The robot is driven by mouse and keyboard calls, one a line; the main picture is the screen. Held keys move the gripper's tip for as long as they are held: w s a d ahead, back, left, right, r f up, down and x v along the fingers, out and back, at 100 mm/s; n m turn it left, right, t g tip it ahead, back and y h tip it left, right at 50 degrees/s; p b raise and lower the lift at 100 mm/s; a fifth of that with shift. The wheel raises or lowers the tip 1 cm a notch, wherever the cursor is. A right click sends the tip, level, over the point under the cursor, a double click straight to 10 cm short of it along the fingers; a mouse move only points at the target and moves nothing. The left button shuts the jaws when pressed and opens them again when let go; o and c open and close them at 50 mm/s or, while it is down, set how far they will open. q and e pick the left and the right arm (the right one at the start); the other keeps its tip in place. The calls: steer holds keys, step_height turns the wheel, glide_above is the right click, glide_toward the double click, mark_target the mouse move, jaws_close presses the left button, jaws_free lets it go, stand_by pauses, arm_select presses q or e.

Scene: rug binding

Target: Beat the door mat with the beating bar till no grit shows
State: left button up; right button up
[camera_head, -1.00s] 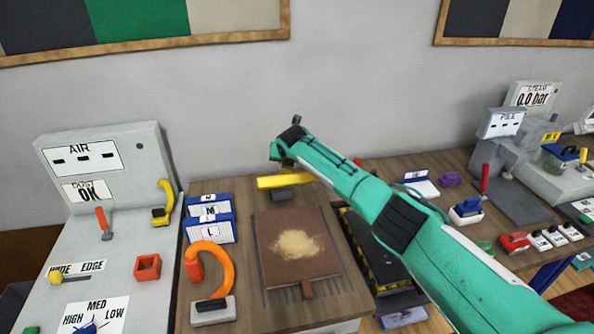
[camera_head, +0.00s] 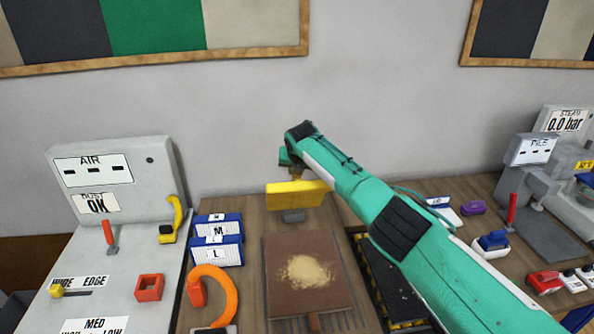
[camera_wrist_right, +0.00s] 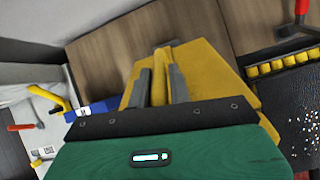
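The door mat (camera_head: 285,255) is a brown square lying on the wooden bench, with a tan patch of grit (camera_head: 305,271) in its middle. The yellow beating bar (camera_head: 298,195) is just behind the mat, over a small grey block (camera_head: 293,216). My right gripper (camera_head: 296,177) is above the bar. In the right wrist view its grey fingers (camera_wrist_right: 160,85) are close together around a narrow handle of the yellow bar (camera_wrist_right: 205,68) and look shut on it. The arm hides part of the bench to the right. My left gripper is not in view.
An orange hose-like loop (camera_head: 226,285) and blue-white boxes (camera_head: 217,252) stand left of the mat. The grey AIR panel (camera_head: 120,180) is farther left. A black tray with yellow-striped edges (camera_head: 385,285) lies right of the mat. Red and purple items sit farther right.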

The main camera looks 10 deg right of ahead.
steer(key=o, duration=0.3)
steer(key=shift+a, duration=0.1)
steer(key=shift+r, duration=0.1)
steer(key=b+v, duration=0.3)
steer(key=v, duration=1)
steer(key=shift+s+r+b, duration=0.15)
steer(key=shift+r+b, duration=0.05)
steer(key=shift+b, duration=0.15)
